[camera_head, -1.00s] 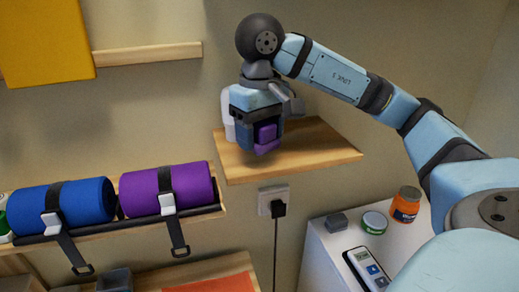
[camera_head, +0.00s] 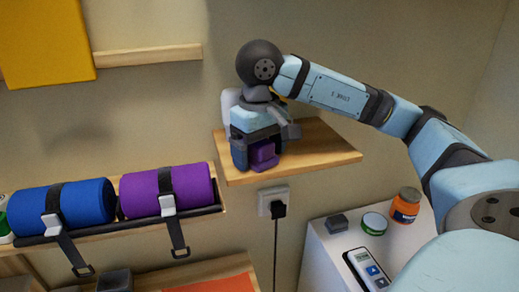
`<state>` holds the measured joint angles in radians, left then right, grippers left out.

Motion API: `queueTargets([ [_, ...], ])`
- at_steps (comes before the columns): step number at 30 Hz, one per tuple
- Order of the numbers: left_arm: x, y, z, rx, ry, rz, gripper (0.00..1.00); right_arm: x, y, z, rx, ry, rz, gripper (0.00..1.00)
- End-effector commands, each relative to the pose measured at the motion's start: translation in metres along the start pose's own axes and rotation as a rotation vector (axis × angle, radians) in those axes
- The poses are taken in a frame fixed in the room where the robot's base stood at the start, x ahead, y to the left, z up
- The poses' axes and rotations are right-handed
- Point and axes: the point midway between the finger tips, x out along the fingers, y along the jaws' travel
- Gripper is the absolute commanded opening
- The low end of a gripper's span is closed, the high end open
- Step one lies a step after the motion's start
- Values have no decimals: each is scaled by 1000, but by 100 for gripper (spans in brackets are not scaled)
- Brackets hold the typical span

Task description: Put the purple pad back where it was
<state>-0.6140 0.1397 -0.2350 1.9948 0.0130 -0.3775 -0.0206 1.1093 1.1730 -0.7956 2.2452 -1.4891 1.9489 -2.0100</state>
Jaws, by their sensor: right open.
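The small purple pad (camera_head: 264,155) sits at the near left part of the wooden wall shelf (camera_head: 320,150), low under my right gripper (camera_head: 258,150). My right gripper points down over the pad, with its jaws open around or just at it; its body hides the pad's top and back. A dark blue part (camera_head: 240,156) shows just left of the pad; I cannot tell whether it is a finger or a separate thing. My left gripper is not in view.
A white object (camera_head: 229,100) stands behind my gripper, partly hidden. A blue roll (camera_head: 88,203) and a purple roll (camera_head: 190,188) lie strapped on a lower left rack. A white cabinet (camera_head: 325,255) at lower right holds an orange jar (camera_head: 405,206), a green-rimmed tin (camera_head: 374,223) and a remote (camera_head: 366,268).

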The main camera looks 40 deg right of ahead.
Motion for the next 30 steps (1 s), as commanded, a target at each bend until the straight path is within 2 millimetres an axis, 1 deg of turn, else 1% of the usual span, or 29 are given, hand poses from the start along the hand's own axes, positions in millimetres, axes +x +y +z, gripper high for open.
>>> queueTargets([
  [3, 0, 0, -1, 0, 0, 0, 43, -5, 0, 0, 0, 2, 0, 84],
  [5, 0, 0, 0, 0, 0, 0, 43, -12, 0, -1, 1, 3, -1, 84],
  [8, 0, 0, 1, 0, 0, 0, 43, -31, 0, -1, -2, 5, -2, 84],
  [9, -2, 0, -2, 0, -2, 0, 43, -38, 0, 0, -1, 4, 0, 84],
  [16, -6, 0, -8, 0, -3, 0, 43, -66, 0, 0, 1, 3, 0, 84],
  [21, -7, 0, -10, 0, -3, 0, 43, -75, 0, 0, 0, 1, 0, 84],
  [30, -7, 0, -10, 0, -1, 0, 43, -76, 0, 0, 0, 0, 0, 84],
])
